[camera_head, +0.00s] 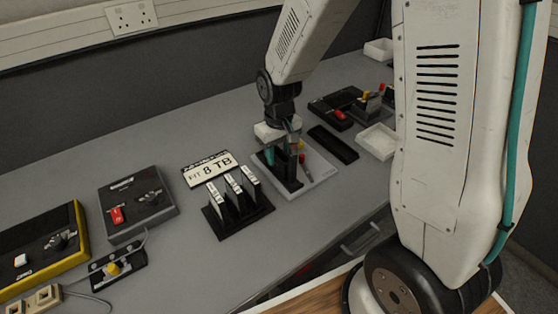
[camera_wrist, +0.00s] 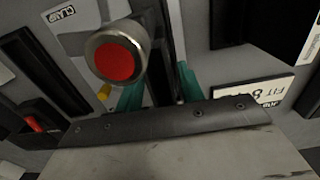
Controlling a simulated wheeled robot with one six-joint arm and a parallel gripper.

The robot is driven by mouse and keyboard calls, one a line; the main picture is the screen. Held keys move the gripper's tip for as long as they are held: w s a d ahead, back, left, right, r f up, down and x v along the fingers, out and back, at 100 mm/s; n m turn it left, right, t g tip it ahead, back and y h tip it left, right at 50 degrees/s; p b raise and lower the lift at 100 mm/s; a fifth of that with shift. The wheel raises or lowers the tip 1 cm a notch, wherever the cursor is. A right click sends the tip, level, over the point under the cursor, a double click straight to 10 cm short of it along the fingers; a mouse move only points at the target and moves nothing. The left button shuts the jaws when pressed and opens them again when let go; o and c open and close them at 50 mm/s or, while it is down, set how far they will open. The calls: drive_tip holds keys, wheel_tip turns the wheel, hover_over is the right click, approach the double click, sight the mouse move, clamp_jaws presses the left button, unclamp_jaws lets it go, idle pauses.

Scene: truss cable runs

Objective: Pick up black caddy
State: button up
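A black upright piece (camera_head: 288,171), which could be the black caddy, stands on a light grey plate (camera_head: 318,178) under my gripper (camera_head: 283,149). In the wrist view a dark strip (camera_wrist: 165,45) runs between my gripper's teal fingers (camera_wrist: 160,92). The fingers are spread, one on each side, and I see no clear contact. A round red-faced knob (camera_wrist: 114,60) is beside the strip, near a "CLAMP" label (camera_wrist: 61,13). Several black caddies with white labels (camera_head: 232,194) stand in a black rack (camera_head: 241,228) left of the plate.
A sign reading "FIT 8 TB" (camera_head: 209,170) is behind the rack. A grey box with a red switch (camera_head: 137,206) and a yellow-edged box (camera_head: 42,250) are at left. A flat black bar (camera_head: 334,144) and white tray (camera_head: 377,141) lie to the right. Bare table lies left-behind.

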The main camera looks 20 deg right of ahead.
wheel_tip(320, 180, down, 2)
drive_tip(key=shift+f, duration=0.25)
drive_tip(key=c, duration=0.7)
drive_tip(key=shift+r, duration=0.1)
